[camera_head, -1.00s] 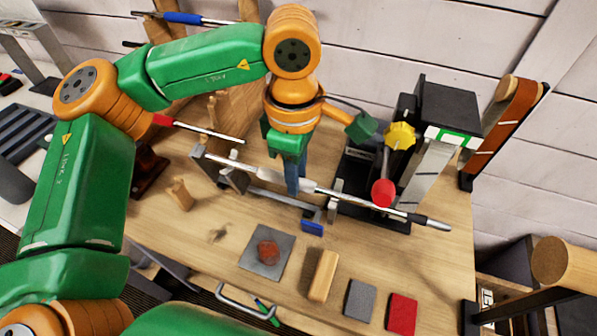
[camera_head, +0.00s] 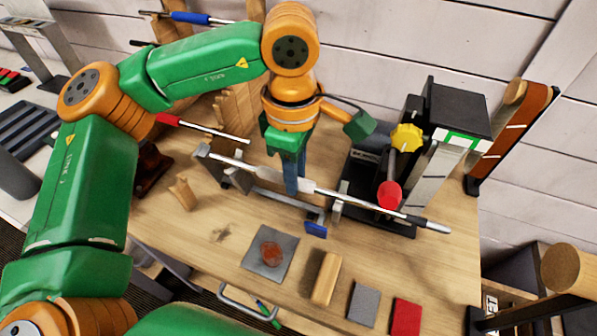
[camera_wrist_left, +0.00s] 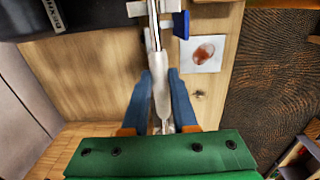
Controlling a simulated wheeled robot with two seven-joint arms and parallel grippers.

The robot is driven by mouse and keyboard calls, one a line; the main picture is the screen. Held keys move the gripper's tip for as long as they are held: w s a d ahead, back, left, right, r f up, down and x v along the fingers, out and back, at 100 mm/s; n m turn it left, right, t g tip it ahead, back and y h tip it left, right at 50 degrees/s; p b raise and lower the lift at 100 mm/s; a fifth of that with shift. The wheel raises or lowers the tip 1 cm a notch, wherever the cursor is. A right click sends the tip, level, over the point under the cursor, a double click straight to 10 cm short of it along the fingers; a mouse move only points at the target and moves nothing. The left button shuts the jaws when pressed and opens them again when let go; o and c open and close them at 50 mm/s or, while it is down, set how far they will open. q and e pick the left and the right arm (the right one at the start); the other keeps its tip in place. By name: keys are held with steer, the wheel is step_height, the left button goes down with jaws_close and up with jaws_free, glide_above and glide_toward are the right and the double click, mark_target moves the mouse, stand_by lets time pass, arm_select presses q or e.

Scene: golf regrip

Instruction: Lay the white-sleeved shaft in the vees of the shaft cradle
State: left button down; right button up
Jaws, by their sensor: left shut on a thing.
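The white-sleeved shaft (camera_head: 322,191) runs from upper left to lower right in the head view, its pale sleeve near the middle and a dark band near its right end. My left gripper (camera_head: 291,188) points down and is shut on the sleeve. In the left wrist view the blue fingers (camera_wrist_left: 163,95) flank the white sleeve (camera_wrist_left: 161,92). The shaft cradle (camera_head: 275,200), a grey bar with uprights and a blue block, lies beneath the shaft. The shaft passes over both uprights; I cannot tell whether it touches the vees. My right gripper is not in view.
A black clamp stand with a yellow knob (camera_head: 406,138) and red knob (camera_head: 389,195) stands close to the shaft's right part. A grey plate (camera_head: 270,252), a wooden block (camera_head: 326,279), a grey pad (camera_head: 363,304) and a red pad (camera_head: 406,318) lie along the front.

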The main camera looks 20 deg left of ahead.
arm_select(q)
steer(key=shift+a, duration=0.25)
stand_by(0.7)
steer(key=c, duration=0.6)
jaws_free()
step_height(320, 180, up, 7)
steer(key=shift+s+r, duration=0.1)
steer(key=shift+s, duration=0.05)
